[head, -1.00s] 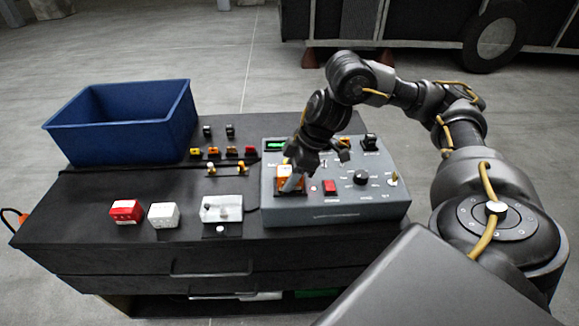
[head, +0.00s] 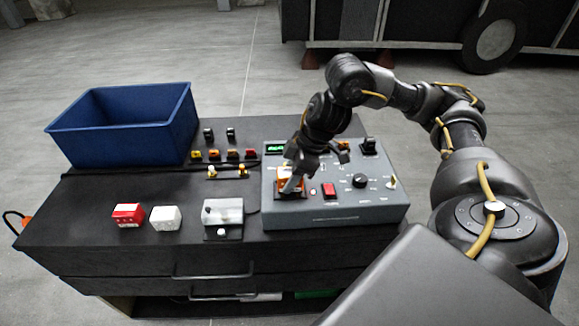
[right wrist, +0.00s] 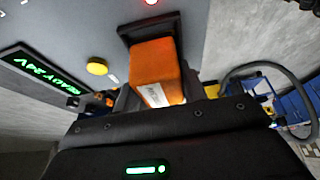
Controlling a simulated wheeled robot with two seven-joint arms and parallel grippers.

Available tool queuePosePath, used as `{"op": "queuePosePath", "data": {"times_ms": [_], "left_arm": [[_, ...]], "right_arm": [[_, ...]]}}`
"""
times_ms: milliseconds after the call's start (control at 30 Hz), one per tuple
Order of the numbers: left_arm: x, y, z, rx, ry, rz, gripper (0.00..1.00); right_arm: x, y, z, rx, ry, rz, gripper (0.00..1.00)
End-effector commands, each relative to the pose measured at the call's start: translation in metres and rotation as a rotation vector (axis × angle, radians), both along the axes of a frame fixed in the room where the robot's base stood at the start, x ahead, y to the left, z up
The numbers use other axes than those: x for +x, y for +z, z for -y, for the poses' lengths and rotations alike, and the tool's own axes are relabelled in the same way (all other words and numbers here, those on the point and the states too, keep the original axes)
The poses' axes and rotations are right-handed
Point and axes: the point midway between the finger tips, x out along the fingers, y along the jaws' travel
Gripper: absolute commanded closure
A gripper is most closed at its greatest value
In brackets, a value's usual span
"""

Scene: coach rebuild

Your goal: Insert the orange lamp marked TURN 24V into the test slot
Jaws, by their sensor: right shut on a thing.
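The orange lamp (head: 291,182) sits at the black-framed test slot (head: 281,194) on the left part of the grey test panel (head: 335,209). In the right wrist view the orange lamp (right wrist: 157,72) has its far end at the dark slot frame (right wrist: 148,28); how deep it sits is hard to tell. A white label faces the camera, its text unreadable. My right gripper (head: 293,184) is shut on the lamp from above. The panel display (right wrist: 42,75) glows green and reads READY 24V. My left gripper is not in view.
A red lamp (head: 127,215), a white lamp (head: 165,217) and a light grey fixture (head: 222,212) stand left of the panel on the dark cabinet (head: 70,205). A blue bin (head: 125,125) stands at the back left. Knobs and switches rise from the panel near my gripper.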

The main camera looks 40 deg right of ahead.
Motion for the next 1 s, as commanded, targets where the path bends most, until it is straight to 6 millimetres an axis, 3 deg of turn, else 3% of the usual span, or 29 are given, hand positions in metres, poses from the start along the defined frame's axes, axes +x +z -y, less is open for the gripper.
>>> {"op": "queuePosePath", "data": {"times_ms": [1000], "left_arm": [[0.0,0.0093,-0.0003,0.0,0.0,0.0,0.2]], "right_arm": [[-0.0004,0.0009,-0.0001,0.0,0.0,0.0,0.84]]}}
